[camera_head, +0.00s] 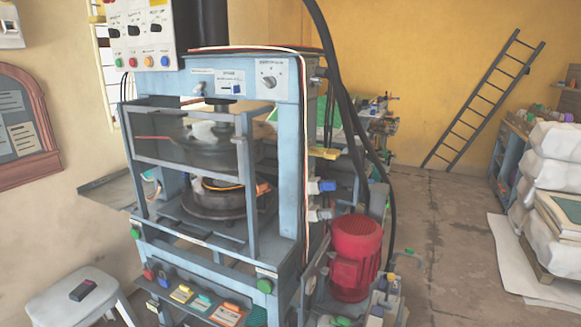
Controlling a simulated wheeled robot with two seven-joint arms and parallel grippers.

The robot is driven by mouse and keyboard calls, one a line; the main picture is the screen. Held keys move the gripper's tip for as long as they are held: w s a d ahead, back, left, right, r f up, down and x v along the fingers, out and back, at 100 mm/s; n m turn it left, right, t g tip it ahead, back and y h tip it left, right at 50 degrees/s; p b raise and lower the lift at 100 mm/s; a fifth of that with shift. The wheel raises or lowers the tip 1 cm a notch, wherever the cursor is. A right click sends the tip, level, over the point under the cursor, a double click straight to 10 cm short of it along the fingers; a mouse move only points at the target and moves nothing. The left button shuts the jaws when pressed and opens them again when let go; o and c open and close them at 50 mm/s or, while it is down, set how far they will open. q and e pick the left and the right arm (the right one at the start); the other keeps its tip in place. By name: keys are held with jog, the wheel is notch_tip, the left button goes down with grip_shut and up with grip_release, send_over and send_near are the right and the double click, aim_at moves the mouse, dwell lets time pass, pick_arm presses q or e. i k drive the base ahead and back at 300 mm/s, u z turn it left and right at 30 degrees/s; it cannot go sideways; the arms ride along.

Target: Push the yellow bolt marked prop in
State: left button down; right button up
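A yellow bar-like piece (324,153) sticks out from the right side of the light blue press frame (289,160), at about mid height. It looks like the yellow bolt, but it is small and I cannot read any marking on it. Its inner end is hidden by the frame, so I cannot tell how far in it sits. Neither of my grippers shows in the head view.
A red motor (355,245) stands low on the press's right. Blue-capped (327,186) fittings sit below the yellow piece, and black hoses (352,120) hang just right of it. A white stool (75,300) stands at the left. Floor (440,240) is open to the right.

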aim_at(332, 154)
jog(key=u, duration=0.3)
jog(key=k, duration=0.55)
jog(key=z, duration=0.45)
jog(key=i, duration=1.55)
jog(key=u, duration=0.85)
